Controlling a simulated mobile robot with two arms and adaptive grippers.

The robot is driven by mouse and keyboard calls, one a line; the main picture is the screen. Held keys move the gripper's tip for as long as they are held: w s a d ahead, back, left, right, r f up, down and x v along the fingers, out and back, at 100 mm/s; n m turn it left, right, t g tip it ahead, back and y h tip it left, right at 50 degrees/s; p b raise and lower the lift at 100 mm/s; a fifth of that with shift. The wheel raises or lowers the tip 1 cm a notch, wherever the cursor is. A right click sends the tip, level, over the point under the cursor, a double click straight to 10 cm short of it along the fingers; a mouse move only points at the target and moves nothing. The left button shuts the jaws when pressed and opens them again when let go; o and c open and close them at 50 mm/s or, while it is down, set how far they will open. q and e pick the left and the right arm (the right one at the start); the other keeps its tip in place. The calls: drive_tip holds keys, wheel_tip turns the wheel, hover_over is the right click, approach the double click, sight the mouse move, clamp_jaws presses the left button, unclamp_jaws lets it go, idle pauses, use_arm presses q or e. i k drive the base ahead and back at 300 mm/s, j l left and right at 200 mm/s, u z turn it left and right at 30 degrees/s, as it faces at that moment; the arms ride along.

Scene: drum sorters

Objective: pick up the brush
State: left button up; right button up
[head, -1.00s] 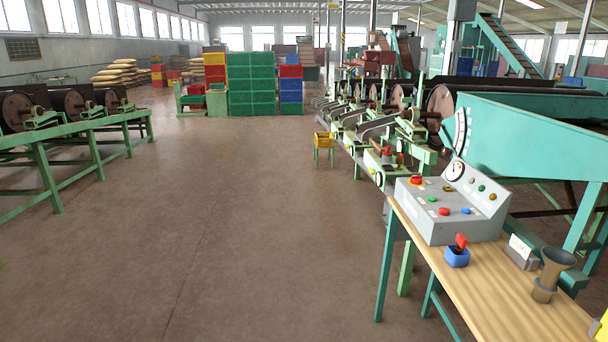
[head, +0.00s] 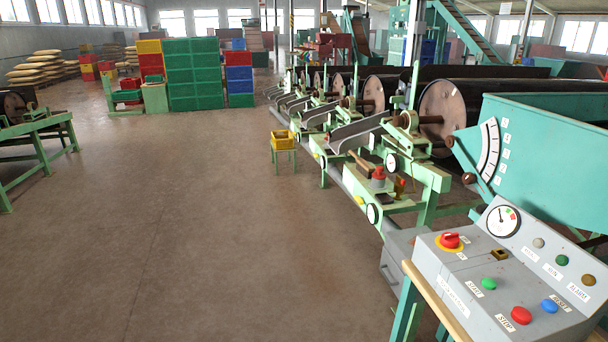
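No clear brush shows in the head view. A small brown, handle-like piece (head: 360,164) lies on the nearest green machine, beside a red knob-like part (head: 378,174); it is too small to tell whether it is the brush. Neither of my grippers is in view.
A grey control box (head: 510,275) with coloured buttons sits on a wooden table (head: 437,302) at lower right. Green drum machines (head: 398,180) line the right. A yellow crate (head: 283,139) stands on a small stand. The floor at left and centre is clear.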

sight(365, 168)
drive_tip(key=i+j+z, duration=0.3)
drive_tip(key=i, duration=0.15)
drive_tip(key=i+j+z, duration=0.35)
drive_tip(key=i+j+u, duration=0.15)
drive_tip(key=i, duration=0.65)
